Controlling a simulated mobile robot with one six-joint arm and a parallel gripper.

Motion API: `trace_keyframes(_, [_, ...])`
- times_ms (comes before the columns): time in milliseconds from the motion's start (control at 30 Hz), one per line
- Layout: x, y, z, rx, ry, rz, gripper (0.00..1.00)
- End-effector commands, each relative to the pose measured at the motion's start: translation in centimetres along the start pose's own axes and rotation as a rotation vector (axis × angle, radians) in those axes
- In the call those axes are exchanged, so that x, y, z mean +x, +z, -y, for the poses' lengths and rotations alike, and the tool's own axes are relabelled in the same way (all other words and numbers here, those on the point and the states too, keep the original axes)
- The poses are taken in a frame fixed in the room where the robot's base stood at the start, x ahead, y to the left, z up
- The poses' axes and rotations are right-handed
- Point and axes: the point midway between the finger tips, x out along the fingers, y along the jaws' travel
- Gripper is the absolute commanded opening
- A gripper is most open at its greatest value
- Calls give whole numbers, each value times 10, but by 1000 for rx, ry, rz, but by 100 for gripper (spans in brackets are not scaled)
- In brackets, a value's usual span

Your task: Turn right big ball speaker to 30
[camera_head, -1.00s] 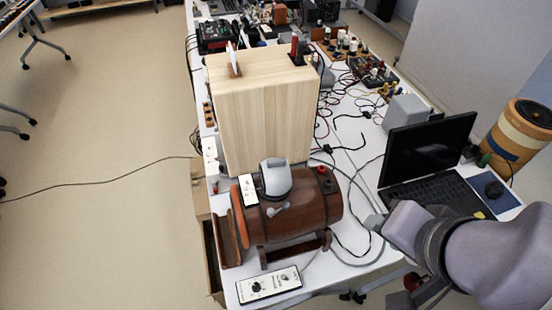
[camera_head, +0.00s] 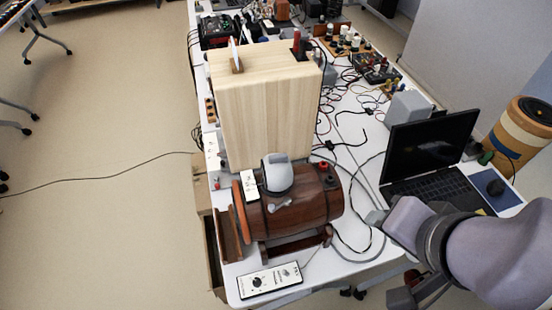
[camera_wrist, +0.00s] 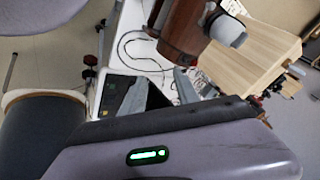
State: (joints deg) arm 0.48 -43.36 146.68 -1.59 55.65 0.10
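A brown wooden barrel (camera_head: 310,222) with a grey dome (camera_head: 277,174) on top lies on a dark cradle near the front of the white table. Part of a brown body with a grey-white knob-like end (camera_wrist: 230,32) shows in the wrist view. A white control box (camera_head: 269,281) with a black knob (camera_head: 257,282) lies at the table's front edge; its scale is too small to read. I cannot tell which thing is the right big ball speaker. My gripper (camera_wrist: 163,92) has its two grey fingers apart and nothing between them. In the head view it is right of the barrel, apart from it.
A tall pale wooden box (camera_head: 268,115) stands behind the barrel. Cables and small devices cover the back table. The floor at the left is mostly clear.

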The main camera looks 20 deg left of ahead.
Motion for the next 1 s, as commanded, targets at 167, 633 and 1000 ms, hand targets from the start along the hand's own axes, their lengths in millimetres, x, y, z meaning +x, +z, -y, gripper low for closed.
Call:
trace_keyframes(167, [-7,-21,22,89,18,159,35])
trace_keyframes(633, [99,-148,129,810,36,1242,35])
trace_keyframes(1000, [138,-124,148,911,24,1381,35])
